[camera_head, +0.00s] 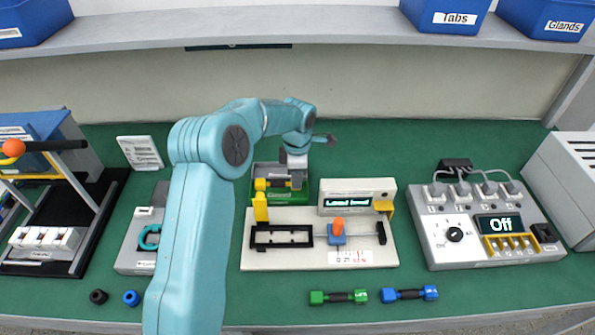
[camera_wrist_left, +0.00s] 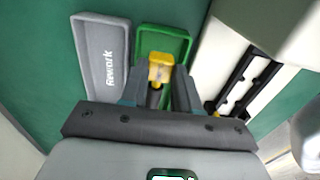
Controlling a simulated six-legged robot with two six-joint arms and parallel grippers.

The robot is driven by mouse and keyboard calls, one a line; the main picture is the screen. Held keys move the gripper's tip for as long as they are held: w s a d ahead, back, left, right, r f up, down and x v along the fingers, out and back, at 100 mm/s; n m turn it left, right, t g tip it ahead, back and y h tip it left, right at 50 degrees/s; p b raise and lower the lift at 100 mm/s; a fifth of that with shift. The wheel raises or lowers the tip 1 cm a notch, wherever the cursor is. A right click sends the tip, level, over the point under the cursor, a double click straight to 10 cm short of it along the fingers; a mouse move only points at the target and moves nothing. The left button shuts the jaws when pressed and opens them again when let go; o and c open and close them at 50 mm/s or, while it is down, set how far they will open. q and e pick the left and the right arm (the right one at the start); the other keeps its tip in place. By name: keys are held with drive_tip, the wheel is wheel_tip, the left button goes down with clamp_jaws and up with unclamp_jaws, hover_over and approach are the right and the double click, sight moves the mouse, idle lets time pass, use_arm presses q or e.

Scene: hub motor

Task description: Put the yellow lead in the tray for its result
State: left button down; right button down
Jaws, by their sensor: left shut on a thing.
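My left gripper (camera_head: 296,180) points down at the green tray (camera_head: 292,198) behind the test fixture. It is shut on the yellow lead (camera_head: 261,184), a short dark bar with yellow ends. In the left wrist view the lead's yellow end (camera_wrist_left: 160,66) sticks out between the fingers, in front of the green tray (camera_wrist_left: 186,42). I cannot tell whether the lead touches the tray floor. A grey tray marked "Rework" (camera_wrist_left: 103,55) lies beside the green one. My right gripper is not in view.
The test fixture (camera_head: 300,257) has an empty-looking black cradle (camera_head: 281,237) and a display reading "Load lead" (camera_head: 347,202). A green lead (camera_head: 338,297) and a blue lead (camera_head: 410,293) lie in front. A grey control box (camera_head: 455,250) reading "Off" stands at right.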

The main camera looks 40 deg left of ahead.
use_arm(q)
drive_tip(key=shift+s+d+r, duration=0.1)
drive_tip(key=shift+s+r, duration=0.05)
drive_tip(key=shift+w, duration=0.2)
drive_tip(key=shift+s+f, duration=0.15)
drive_tip(key=shift+f, duration=0.1)
drive_tip(key=shift+f+b, duration=0.15)
drive_tip(key=shift+b, duration=0.25)
idle(0.3)
drive_tip(key=shift+f, duration=0.1)
drive_tip(key=shift+f+b, duration=0.25)
drive_tip(key=shift+b, duration=0.1)
drive_tip(key=shift+f+b, duration=0.8)
drive_tip(key=shift+f, duration=0.25)
